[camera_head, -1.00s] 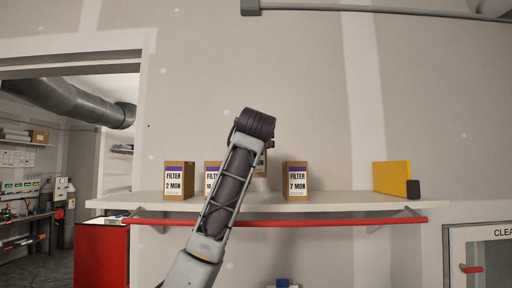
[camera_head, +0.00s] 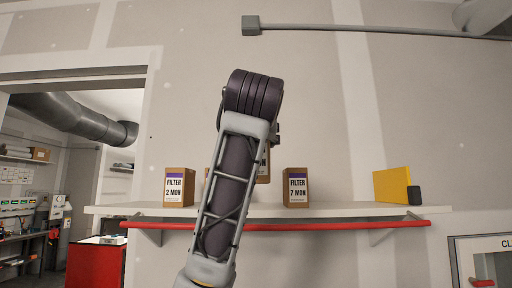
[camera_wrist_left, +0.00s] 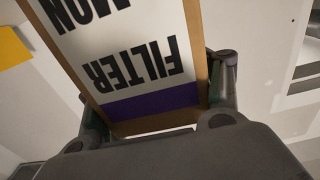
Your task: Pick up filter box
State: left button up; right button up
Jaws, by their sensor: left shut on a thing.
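My left gripper (camera_wrist_left: 160,112) is shut on a brown filter box (camera_wrist_left: 170,35). In the left wrist view the box sits between both fingers, its white label reading FILTER and MON upside down above a purple band; its number is out of frame. In the head view my arm hides most of this box (camera_head: 264,172); its lower edge shows above the shelf boards. A box marked FILTER 2 MON (camera_head: 180,188) stands on the shelf at left and one marked FILTER 7 MON (camera_head: 296,188) right of my arm. Another box is almost hidden behind my arm. My right gripper is not in view.
The white shelf (camera_head: 350,211) has a red rail (camera_head: 330,226) along its front. A red cabinet (camera_head: 95,265) is at lower left.

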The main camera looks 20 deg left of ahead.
pick_arm(q)
jog(key=shift+v, duration=1.1)
